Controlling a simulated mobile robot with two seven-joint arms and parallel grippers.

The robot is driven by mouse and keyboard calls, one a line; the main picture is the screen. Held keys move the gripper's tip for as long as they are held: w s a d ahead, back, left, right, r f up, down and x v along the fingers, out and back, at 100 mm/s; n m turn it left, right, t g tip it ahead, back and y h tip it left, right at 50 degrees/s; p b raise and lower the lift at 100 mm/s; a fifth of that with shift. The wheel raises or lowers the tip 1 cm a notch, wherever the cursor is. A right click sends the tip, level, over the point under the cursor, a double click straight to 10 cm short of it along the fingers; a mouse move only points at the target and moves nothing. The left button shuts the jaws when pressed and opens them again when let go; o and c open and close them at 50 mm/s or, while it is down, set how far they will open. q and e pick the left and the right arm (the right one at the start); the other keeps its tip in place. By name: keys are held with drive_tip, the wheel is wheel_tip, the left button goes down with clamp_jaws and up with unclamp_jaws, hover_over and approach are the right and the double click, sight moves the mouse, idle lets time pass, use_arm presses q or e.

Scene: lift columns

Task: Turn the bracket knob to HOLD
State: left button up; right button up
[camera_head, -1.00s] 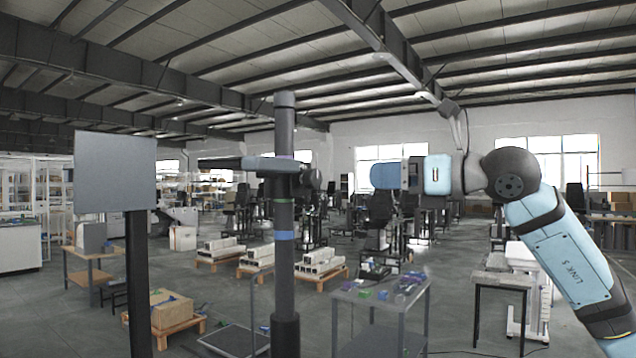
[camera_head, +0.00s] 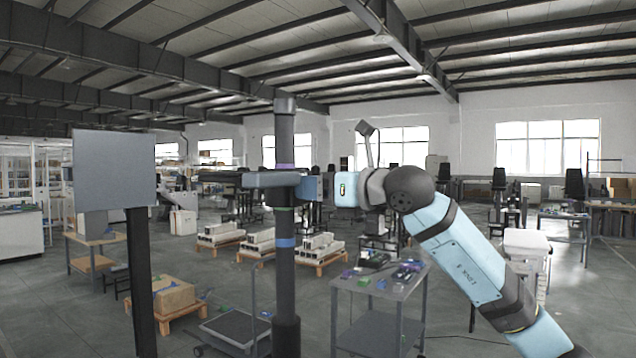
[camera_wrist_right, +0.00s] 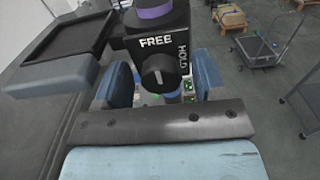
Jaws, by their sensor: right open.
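The bracket (camera_head: 272,180) is clamped on an upright column (camera_head: 284,265). In the right wrist view the bracket's black face (camera_wrist_right: 130,48) carries the round dark knob (camera_wrist_right: 158,70) with a white mark. FREE is printed above the knob and HOLD runs down to its right. The mark stands near vertical, on the FREE side. My right gripper (camera_head: 312,187) is at the bracket's right side in the head view. In the right wrist view my right gripper (camera_wrist_right: 162,80) is open, one finger either side of the knob, with gaps visible. The knob is hidden in the head view. My left gripper is not in view.
A grey panel on a dark post (camera_head: 115,170) stands at the left. A grey table (camera_head: 385,285) with small coloured items is behind, right of the column. A flat trolley (camera_head: 235,328) stands low behind the column. A tray-like plate (camera_wrist_right: 60,45) juts from the bracket.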

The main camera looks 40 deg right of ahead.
drive_tip(key=c, duration=0.9)
